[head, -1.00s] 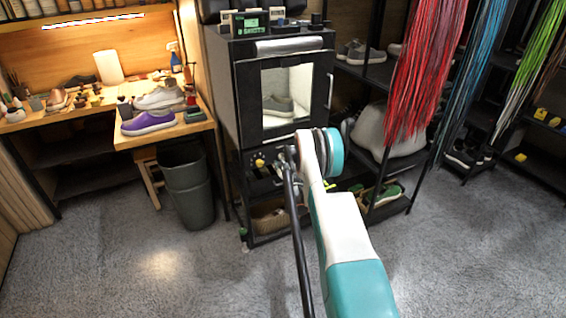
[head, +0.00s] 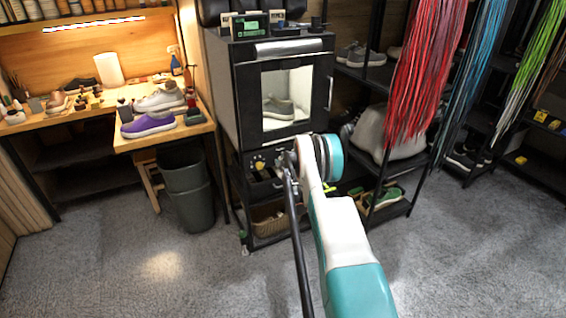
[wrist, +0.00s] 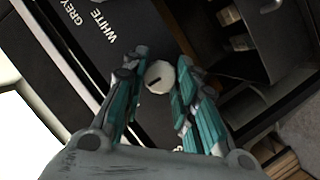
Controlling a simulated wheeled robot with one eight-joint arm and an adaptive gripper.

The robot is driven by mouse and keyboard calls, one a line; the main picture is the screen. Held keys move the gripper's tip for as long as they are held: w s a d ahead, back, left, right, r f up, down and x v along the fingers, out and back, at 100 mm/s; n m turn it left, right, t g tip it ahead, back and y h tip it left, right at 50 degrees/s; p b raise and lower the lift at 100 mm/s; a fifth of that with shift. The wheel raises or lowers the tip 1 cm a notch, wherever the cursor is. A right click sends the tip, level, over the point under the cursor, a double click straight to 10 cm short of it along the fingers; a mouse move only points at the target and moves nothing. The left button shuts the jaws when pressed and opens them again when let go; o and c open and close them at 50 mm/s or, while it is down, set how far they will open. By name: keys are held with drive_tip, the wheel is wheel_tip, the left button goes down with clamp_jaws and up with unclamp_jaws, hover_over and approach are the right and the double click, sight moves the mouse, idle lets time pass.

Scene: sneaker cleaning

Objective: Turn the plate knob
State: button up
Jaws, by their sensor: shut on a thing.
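The plate knob (wrist: 160,75) is a small round pale knob with a short dark mark on its face. In the wrist view it sits on a dark panel (wrist: 108,32) with the words WHITE and GREY beside it. My gripper (wrist: 158,84) has its teal fingers on either side of the knob and is shut on it. In the head view my arm reaches to the front of the black cabinet (head: 300,145), below its windowed door. There my own arm hides the fingertips and most of the knob.
A grey sneaker (head: 280,107) shows behind the cabinet window. A workbench (head: 130,140) with shoes and a grey bin (head: 190,207) stand left. A shoe rack (head: 350,72) stands right. The floor in front is clear.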

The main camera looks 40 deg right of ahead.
drive_tip(key=shift+d+m+y, duration=0.2)
drive_tip(key=shift+m+y, duration=1.8)
drive_tip(key=shift+m, duration=0.9)
drive_tip(key=o, duration=1)
drive_tip(key=shift+o, duration=0.2)
drive_tip(key=shift+r, duration=0.1)
drive_tip(key=v, duration=1.2)
